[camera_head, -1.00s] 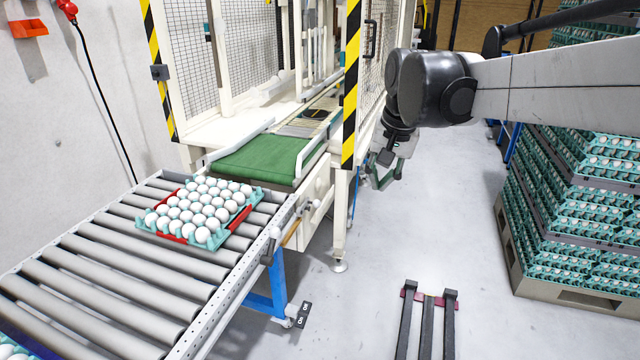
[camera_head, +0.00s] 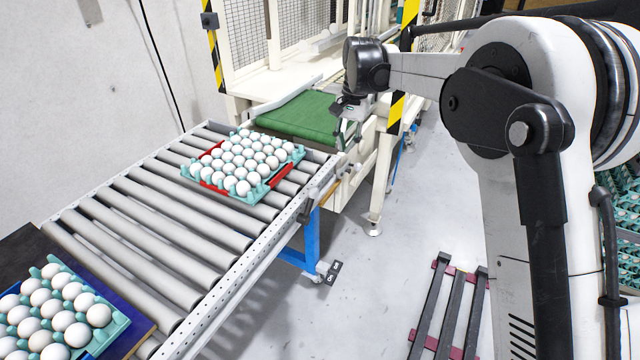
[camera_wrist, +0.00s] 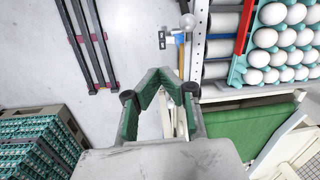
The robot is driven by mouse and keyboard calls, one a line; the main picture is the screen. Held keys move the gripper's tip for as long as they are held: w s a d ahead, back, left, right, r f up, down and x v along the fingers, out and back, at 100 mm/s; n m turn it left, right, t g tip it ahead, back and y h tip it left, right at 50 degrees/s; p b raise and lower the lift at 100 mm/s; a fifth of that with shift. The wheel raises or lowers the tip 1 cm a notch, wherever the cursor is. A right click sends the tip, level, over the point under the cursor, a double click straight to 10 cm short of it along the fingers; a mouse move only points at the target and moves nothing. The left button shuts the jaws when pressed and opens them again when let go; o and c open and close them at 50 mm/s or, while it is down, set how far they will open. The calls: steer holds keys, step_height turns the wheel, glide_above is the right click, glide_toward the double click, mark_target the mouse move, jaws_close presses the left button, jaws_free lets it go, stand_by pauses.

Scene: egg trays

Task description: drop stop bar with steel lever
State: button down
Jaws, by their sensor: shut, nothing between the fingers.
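My gripper (camera_head: 350,130) hangs beside the near corner of the green belt, at the far right end of the roller conveyor. In the wrist view, its green-padded fingers (camera_wrist: 159,76) lean together at the tips and hold nothing. A steel lever with a pale ball knob (camera_wrist: 187,22) shows beyond the fingertips, beside the conveyor's side rail and apart from the gripper. A red bar (camera_wrist: 245,28) lies along the egg tray's edge; I cannot tell whether it is the stop bar. Red also shows under that tray (camera_head: 268,181) in the head view.
The roller conveyor (camera_head: 165,235) has bare rollers between two egg trays; the nearer tray (camera_head: 110,333) is at lower left. The green belt (camera_head: 300,115) leads into the fenced machine. A yellow-black post (camera_head: 396,112) stands close right of my gripper. Black floor bars (camera_head: 450,310) lie at right.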

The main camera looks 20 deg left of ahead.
mark_target(308, 205)
steer(key=w+a+f+g, duration=0.1)
steer(key=a+f, duration=0.6)
steer(key=shift+w+a+h, duration=0.2)
steer(key=shift+w+h, duration=0.1)
steer(key=f, duration=0.3)
steer(key=s+f, duration=0.1)
steer(key=f, duration=0.6)
steer(key=shift+s+a, duration=0.15)
steer(key=shift+a, duration=0.15)
steer(key=shift+d+r, duration=0.1)
steer(key=shift+d, duration=0.05)
